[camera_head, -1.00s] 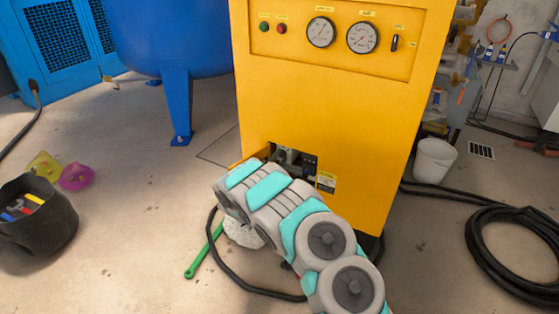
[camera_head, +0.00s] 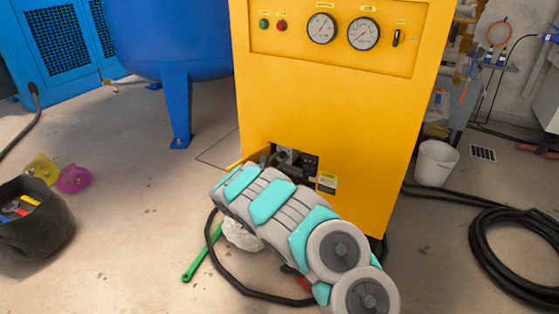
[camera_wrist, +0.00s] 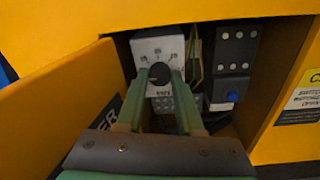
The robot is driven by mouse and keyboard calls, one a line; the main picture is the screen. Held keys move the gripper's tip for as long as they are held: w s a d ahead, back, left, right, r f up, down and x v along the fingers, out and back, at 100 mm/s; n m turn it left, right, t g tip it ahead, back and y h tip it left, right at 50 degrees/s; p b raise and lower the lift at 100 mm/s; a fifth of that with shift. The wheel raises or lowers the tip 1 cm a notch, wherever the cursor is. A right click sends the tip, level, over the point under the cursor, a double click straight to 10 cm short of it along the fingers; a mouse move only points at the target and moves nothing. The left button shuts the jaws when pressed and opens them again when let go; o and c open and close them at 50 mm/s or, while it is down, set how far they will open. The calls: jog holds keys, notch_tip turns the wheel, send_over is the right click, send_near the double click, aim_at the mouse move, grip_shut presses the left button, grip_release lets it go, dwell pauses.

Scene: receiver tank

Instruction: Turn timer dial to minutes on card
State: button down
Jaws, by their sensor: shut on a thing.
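The timer (camera_wrist: 158,47) is a white-faced unit with printed numbers, in the recess of the yellow cabinet. Its dark round dial (camera_wrist: 160,73) sits between the two green fingertips of my gripper (camera_wrist: 160,78). The gripper is shut on the dial, with one finger at each side. The lower part of the timer is partly covered by the fingers. In the head view the timer shows only as a small light shape (camera_head: 287,153) behind my arm. A yellow-and-white card (camera_wrist: 302,100) is fixed right of the recess; its small print is not readable.
A black module (camera_wrist: 234,60) with a blue button stands right of the timer, with wires between. An open yellow door (camera_wrist: 50,110) flanks the recess on the left. A green bar (camera_head: 203,252) and a black hose (camera_head: 240,282) lie on the floor below.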

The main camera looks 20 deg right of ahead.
dwell(0.3)
jog(key=c, duration=0.5)
grip_release()
jog(key=shift+c, duration=0.2)
